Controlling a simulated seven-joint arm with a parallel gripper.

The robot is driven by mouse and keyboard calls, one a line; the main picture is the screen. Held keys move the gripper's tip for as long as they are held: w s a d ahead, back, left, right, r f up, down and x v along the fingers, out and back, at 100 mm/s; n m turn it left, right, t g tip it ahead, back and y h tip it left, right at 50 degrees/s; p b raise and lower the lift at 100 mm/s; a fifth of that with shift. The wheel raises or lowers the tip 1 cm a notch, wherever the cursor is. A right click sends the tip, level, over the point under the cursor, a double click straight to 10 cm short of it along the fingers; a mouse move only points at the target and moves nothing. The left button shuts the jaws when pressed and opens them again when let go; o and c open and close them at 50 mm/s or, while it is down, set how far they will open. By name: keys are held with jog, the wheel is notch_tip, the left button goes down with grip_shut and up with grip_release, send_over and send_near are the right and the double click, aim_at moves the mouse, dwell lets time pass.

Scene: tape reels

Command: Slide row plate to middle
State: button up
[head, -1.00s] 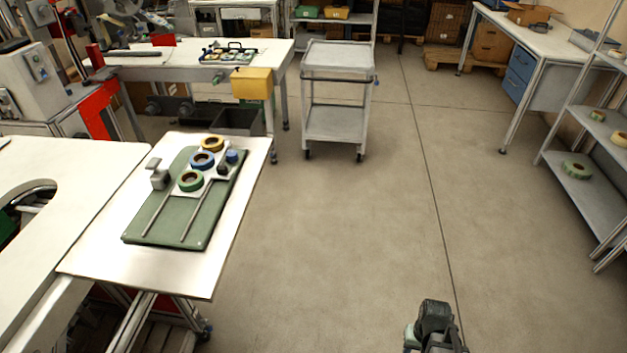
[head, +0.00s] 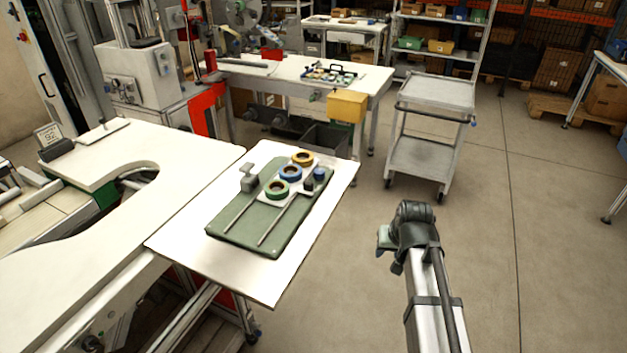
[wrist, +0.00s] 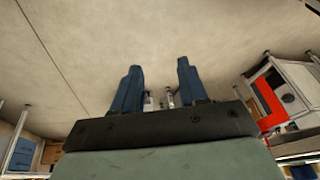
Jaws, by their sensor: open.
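The row plate (head: 262,201) is a light plate at the far end of a green board (head: 235,229) on the white table. It carries a yellow reel (head: 303,158), a blue reel (head: 291,173) and a green reel (head: 277,189) in a row. Two rails (head: 276,222) run along the board towards its near end. A small blue knob (head: 319,174) and a dark knob (head: 308,184) stand at the plate's right side. My gripper shows in the wrist view (wrist: 157,90) with two blue fingers apart and nothing between them. It is away from the board, over the floor.
A grey block (head: 248,178) stands at the board's far left corner. A white table with a curved cutout (head: 150,210) adjoins on the left. A grey cart (head: 420,155) and a back bench with a yellow box (head: 347,106) stand behind. Open floor lies to the right.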

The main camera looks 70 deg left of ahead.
jog(key=s+a+r+n+y, duration=0.1)
jog(key=s+a+r, duration=0.25)
jog(key=r, duration=0.25)
jog(key=s+a+r+n+g, duration=0.1)
jog(key=s+a+r, duration=0.1)
jog(key=a+r, duration=0.3)
jog(key=s+a+r+n+y, duration=0.1)
jog(key=s+a+r, duration=0.15)
jog(key=r, duration=0.45)
notch_tip(320, 180, up, 10)
jog(key=n+g+h, duration=0.3)
jog(key=n, duration=0.8)
send_over(309, 182)
jog(key=w+d, duration=0.4)
jog(key=x, duration=1.3)
jog(key=shift+a+f, duration=0.2)
jog(key=shift+a, duration=0.25)
jog(key=c, duration=0.8)
jog(key=shift+s+d, duration=0.1)
jog(key=shift+s, duration=0.05)
